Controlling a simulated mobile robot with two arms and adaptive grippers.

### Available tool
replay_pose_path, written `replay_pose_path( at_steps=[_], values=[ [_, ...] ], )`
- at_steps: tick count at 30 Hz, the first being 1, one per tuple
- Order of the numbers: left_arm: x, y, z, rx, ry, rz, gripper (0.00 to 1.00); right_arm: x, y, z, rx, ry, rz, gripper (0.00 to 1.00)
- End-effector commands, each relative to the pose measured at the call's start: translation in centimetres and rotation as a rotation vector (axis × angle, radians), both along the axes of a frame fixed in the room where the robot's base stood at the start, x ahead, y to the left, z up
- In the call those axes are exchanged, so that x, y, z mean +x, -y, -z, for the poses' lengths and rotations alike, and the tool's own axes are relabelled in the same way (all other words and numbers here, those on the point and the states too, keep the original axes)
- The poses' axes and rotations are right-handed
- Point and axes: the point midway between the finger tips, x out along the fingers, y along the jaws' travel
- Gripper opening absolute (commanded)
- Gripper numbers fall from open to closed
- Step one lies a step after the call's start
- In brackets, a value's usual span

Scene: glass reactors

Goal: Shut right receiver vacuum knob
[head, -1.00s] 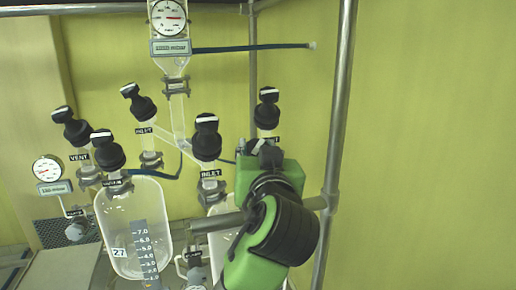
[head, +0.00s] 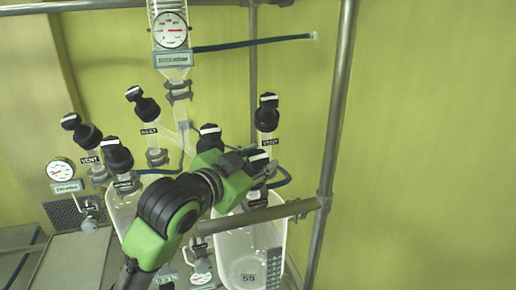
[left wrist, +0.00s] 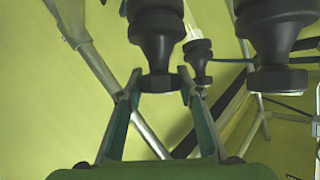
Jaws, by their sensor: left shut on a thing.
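The right receiver (head: 250,245) is a clear vessel marked 59, low in the middle of the head view. Its vacuum knob (head: 259,160) is black with a white bar on top. My left gripper (head: 243,165) reaches it from the left, and the gripper's body hides part of the knob. In the left wrist view, the fingers (left wrist: 159,86) are shut on the bottom end of the black knob (left wrist: 157,40), one on each side. My right gripper is in neither view.
The black inlet knob (head: 210,136) and vent knob (head: 267,112) stand close by. The left receiver (head: 122,212) is partly behind my arm. A grey metal post (head: 333,130) stands to the right, with bare wall beyond. A gauge (head: 170,30) hangs above.

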Motion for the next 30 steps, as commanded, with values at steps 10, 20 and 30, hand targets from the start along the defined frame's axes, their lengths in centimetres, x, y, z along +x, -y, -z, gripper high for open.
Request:
replay_pose_path(
  at_steps=[10,20,30],
  values=[
    [0.09,-0.04,0.12,0.027,-0.009,0.043,0.12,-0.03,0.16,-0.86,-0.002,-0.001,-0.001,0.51],
    [0.08,-0.01,0.19,0.028,-0.01,0.043,0.38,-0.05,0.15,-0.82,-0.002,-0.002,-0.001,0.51],
    [0.04,0.02,0.1,0.026,-0.009,0.044,0.51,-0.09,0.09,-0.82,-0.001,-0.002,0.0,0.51]
  ],
)
